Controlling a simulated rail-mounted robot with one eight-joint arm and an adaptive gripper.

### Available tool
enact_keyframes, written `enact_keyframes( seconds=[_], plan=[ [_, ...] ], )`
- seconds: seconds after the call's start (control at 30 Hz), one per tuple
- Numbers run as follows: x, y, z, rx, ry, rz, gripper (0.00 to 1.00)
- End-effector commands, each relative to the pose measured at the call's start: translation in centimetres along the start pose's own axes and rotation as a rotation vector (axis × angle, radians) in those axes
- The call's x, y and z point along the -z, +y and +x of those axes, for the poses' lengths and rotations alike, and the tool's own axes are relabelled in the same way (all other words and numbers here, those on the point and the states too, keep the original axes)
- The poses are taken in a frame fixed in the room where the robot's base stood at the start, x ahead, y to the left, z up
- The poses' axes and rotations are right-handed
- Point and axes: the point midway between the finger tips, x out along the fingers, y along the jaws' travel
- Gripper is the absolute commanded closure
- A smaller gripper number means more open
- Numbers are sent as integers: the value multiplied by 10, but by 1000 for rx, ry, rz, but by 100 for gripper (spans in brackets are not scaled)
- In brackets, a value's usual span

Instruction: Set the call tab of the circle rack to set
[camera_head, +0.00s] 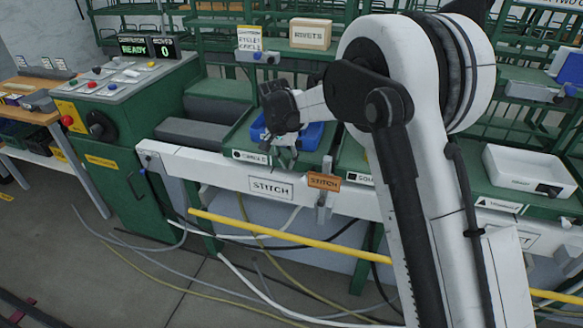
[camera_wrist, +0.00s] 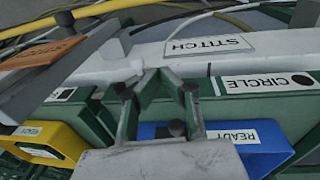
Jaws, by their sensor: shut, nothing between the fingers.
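The circle rack is a green tray-like bay (camera_head: 236,137) with a white CIRCLE label on its front. In the wrist view the CIRCLE label (camera_wrist: 268,84) is at the right. A blue bin (camera_head: 312,136) sits in this bay, and in the wrist view it carries a READY label (camera_wrist: 232,136). My gripper (camera_head: 283,161) is over the front edge of the bay, just right of the label. In the wrist view my gripper (camera_wrist: 157,73) has its fingertips together and empty, left of the label. I cannot clearly pick out the call tab or its setting.
A white rail with a STITCH plate (camera_head: 271,188) runs below the bay. An orange STITCH tag (camera_head: 323,181) hangs on a bracket to the right. A yellow bin (camera_wrist: 50,145) is beside the blue one. A green control console (camera_head: 125,83) stands left.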

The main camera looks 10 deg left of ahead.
Motion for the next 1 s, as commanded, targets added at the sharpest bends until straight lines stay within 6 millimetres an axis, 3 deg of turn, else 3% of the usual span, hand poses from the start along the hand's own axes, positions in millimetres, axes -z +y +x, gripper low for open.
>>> enact_keyframes(
  seconds=[0.2,0.43,0.6,1.0],
  plan=[
    [-1,-27,-41,0,0,-2,100],
    [-1,-48,-71,0,0,-1,100],
    [-1,-55,-81,0,0,0,100],
    [-1,-56,-83,0,0,0,100]
  ],
)
